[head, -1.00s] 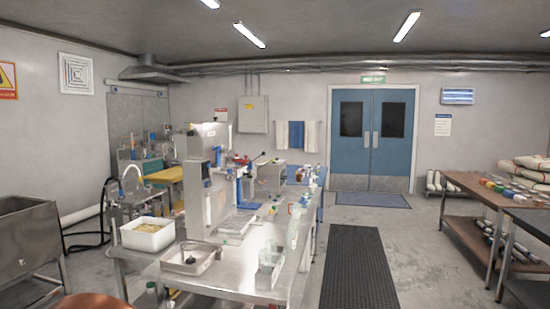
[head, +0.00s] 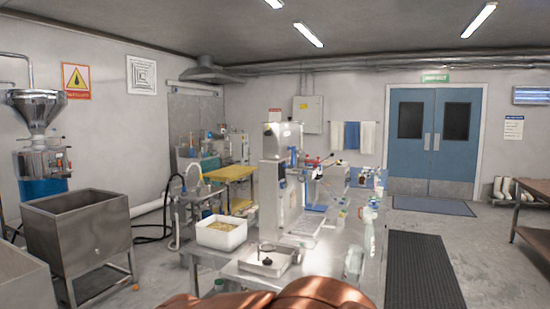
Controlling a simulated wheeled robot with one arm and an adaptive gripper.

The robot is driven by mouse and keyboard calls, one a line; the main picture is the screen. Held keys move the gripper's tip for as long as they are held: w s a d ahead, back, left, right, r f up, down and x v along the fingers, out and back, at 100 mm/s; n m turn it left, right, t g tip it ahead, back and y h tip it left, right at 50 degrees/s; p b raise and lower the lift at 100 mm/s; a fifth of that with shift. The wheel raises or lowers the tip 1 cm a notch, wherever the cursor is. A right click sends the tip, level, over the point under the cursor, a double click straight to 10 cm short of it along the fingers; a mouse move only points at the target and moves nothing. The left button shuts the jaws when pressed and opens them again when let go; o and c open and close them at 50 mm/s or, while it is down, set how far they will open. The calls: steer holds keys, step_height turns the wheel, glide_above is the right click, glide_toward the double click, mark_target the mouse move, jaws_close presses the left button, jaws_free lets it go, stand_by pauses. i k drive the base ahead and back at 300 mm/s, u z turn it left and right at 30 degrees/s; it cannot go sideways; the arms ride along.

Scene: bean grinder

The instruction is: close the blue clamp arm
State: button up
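A tall grey-white machine (head: 270,180) stands on the steel bench (head: 330,262), near the middle of the head view. It has small blue parts on its right side, among them an upper blue piece (head: 293,157). These parts are too small for me to tell which is the clamp arm, or whether it is open or closed. A copper-brown part of my own arm shows at the bottom edge. My gripper is not in view.
A white tub (head: 221,234) and a shallow tray (head: 265,263) sit on the bench's near side. Steel sinks (head: 80,235) and a funnel-topped machine (head: 38,110) stand left. A dark floor mat (head: 422,270) lies along clear floor to the right.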

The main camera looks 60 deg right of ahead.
mark_target(293, 155)
steer(key=i, duration=1.8)
steer(key=z, duration=2.7)
